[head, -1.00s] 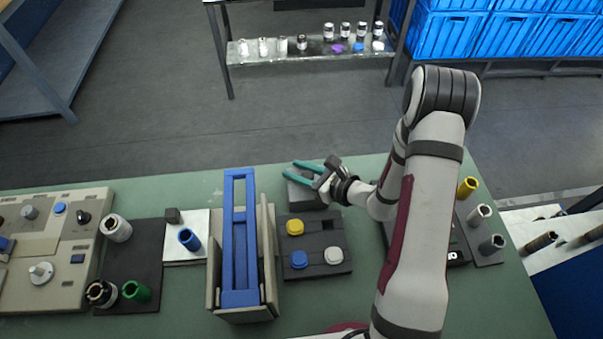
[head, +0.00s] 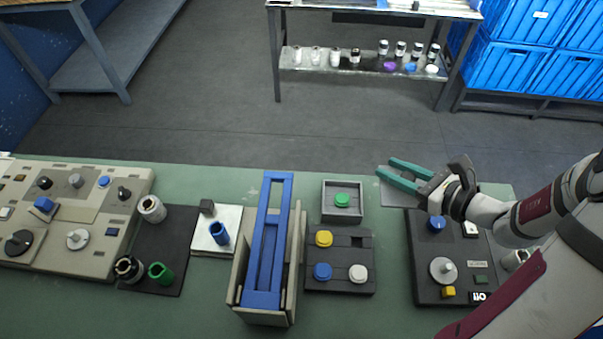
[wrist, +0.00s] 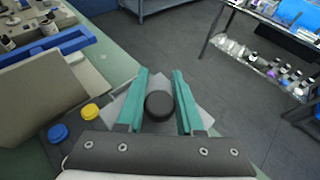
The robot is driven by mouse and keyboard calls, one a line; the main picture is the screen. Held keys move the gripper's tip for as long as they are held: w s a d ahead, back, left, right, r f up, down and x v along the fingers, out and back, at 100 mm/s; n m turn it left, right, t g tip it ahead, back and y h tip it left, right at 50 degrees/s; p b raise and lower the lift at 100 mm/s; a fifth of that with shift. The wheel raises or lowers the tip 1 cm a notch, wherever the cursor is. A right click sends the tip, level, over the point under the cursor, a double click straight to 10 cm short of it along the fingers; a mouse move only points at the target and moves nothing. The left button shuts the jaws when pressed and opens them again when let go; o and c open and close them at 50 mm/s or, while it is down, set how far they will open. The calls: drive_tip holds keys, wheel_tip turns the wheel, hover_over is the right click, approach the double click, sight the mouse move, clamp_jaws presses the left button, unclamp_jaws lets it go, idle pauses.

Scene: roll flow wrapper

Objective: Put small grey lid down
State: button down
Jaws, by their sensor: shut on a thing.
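The small grey lid (head: 393,198) is a flat square plate, partly covered by my gripper in the head view. In the wrist view the lid (wrist: 204,118) shows a dark round knob between the teal fingers. My gripper (head: 386,168) is shut on the lid by this knob; its fingers also show in the wrist view (wrist: 160,72). The lid is right of the open grey box (head: 326,203), apart from it.
A dark panel (head: 310,257) with yellow, blue and white knobs is in front of the box. A blue frame (head: 262,298) in a beige holder stands left of it. A black control panel (head: 420,262) is close in front of the lid. The table behind the box is clear.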

drive_tip(key=w+a+r+m+t+h, duration=0.1)
drive_tip(key=w+a+r+m+h, duration=0.15)
drive_tip(key=r, duration=0.65)
drive_tip(key=w+a+r+m+t+h, duration=0.1)
drive_tip(key=a+r, duration=0.2)
drive_tip(key=r, duration=0.5)
drive_tip(key=w+a+r+n+y, duration=0.2)
drive_tip(key=w+a, duration=0.1)
drive_tip(key=a, duration=0.3)
drive_tip(key=a+f+n+g+y, duration=0.6)
drive_tip(key=a+f+n+g, duration=0.5)
drive_tip(key=a+f, duration=1.25)
drive_tip(key=shift+g, duration=0.3)
drive_tip(key=f, duration=0.3)
drive_tip(key=a+f, duration=0.1)
drive_tip(key=f, duration=0.2)
drive_tip(key=a+f, duration=0.1)
drive_tip(key=f, duration=0.2)
drive_tip(key=shift+s+f, duration=0.25)
drive_tip(key=shift+s, duration=0.1)
drive_tip(key=shift+f, duration=0.2)
drive_tip(key=c, duration=0.5)
unclamp_jaws()
drive_tip(key=shift+c, duration=0.2)
